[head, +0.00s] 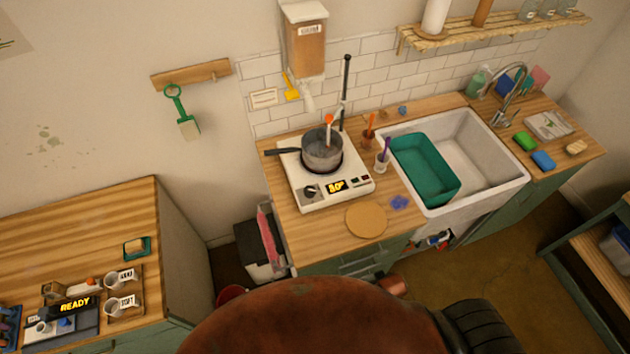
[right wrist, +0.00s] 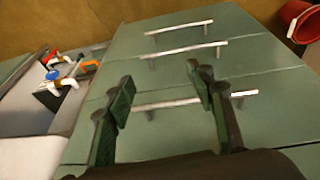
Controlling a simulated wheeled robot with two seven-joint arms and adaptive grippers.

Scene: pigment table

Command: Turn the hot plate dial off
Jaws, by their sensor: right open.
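The white hot plate (head: 328,190) stands on the wooden counter. Its black dial (head: 309,191) is at the front left, beside a lit yellow display (head: 337,186). A metal pot (head: 322,152) with a dark handle pointing left sits on top, with a thermometer-like stick upright in it. In the right wrist view my right gripper (right wrist: 160,90) is open and empty, in front of green drawer fronts with metal bar handles (right wrist: 190,48). Neither gripper shows in the head view, and the hot plate does not show in the right wrist view.
A red bucket (right wrist: 300,20) is by the drawers.

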